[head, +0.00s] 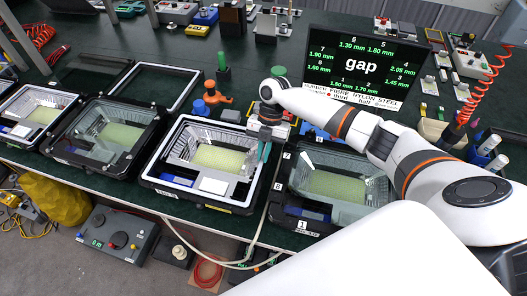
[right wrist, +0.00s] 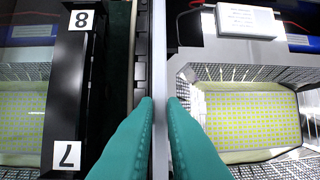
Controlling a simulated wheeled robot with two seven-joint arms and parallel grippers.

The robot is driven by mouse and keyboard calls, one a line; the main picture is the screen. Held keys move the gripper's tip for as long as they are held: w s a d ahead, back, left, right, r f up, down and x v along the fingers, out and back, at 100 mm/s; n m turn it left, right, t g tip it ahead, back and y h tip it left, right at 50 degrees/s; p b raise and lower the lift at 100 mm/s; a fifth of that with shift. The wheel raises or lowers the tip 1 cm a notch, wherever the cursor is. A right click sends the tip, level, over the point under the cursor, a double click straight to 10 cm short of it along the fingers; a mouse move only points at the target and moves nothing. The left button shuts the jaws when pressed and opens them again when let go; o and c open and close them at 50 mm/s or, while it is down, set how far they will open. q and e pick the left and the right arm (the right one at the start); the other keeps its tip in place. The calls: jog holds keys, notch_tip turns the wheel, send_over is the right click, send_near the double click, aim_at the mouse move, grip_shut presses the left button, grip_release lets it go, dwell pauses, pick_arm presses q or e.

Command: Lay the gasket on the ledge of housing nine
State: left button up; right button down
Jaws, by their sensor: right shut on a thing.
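A pale white gasket (head: 160,151) forms a rectangular loop around the rim of the middle housing (head: 205,204), which I take for housing nine; its own label is too small to read. My right gripper (head: 264,151) is at this housing's right side, its teal fingers shut on the gasket's right run. In the right wrist view the gripper (right wrist: 158,110) pinches the straight strip of gasket (right wrist: 158,40), with the housing's yellow-green panel (right wrist: 250,115) beside it. Whether the gasket touches the ledge all round cannot be told. My left gripper is out of view.
Close on the right stands a housing (head: 330,182) with number tags, its black edge also in the wrist view (right wrist: 72,90). More housings (head: 95,140) stand left. A screen (head: 365,65) reads "gap". Tools crowd the bench's back.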

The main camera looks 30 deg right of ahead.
jog(key=c, duration=1.4)
grip_release()
jog(key=shift+r, duration=0.1)
jog(key=shift+r+p, duration=2.95)
jog(key=shift+r, duration=0.5)
jog(key=shift+f, duration=0.1)
